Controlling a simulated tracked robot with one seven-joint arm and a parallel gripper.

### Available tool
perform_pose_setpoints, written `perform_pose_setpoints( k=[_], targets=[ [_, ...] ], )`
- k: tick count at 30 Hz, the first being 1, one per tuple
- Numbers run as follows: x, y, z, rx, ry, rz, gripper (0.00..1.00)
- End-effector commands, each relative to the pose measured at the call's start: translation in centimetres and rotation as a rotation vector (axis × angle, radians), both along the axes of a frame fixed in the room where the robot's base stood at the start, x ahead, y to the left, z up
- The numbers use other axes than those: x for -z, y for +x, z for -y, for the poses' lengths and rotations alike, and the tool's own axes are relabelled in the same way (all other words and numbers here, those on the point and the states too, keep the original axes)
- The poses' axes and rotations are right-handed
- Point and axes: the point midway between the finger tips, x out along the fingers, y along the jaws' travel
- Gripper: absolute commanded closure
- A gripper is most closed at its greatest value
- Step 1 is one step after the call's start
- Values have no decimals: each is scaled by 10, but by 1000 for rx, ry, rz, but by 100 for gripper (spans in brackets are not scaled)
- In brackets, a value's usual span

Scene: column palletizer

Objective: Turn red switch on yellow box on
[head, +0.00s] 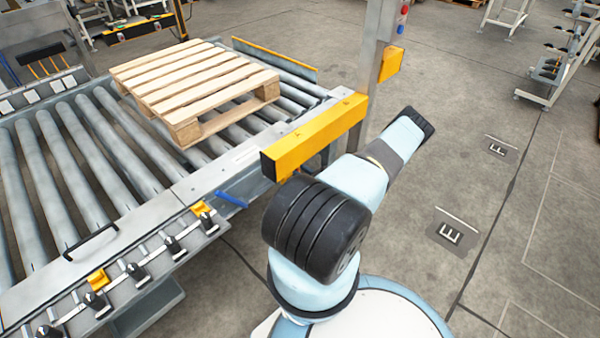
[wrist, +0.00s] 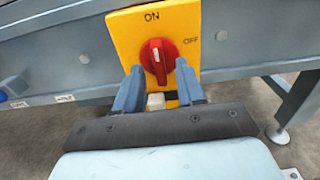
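The yellow box (wrist: 120,35) fills the upper middle of the wrist view, mounted on a grey-blue frame. Its round red switch (wrist: 157,60) has a raised handle that stands close to upright. "ON" is printed above the switch and "OFF" to its upper right. My gripper (wrist: 158,78) is open, with one finger at each side of the lower part of the switch. I cannot tell whether the fingers touch it. A small pale block shows between the fingers below the switch. The red switch and my gripper cannot be made out in the head view.
In the head view, a wooden pallet (head: 190,80) lies on a roller conveyor (head: 75,140). A yellow beam (head: 315,135) and a grey post (head: 375,50) stand close beside my arm. A support leg (wrist: 295,100) shows at right in the wrist view.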

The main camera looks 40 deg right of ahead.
Motion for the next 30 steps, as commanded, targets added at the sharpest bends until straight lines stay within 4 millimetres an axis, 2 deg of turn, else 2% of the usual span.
perform_pose_setpoints(
  k=[12,18,24,30],
  targets=[
    [1,-78,7,2,1,-1,61],
    [1,-110,9,1,0,-2,61],
    [1,-126,10,1,0,-2,61],
    [1,-128,10,0,0,-2,61]
  ],
)
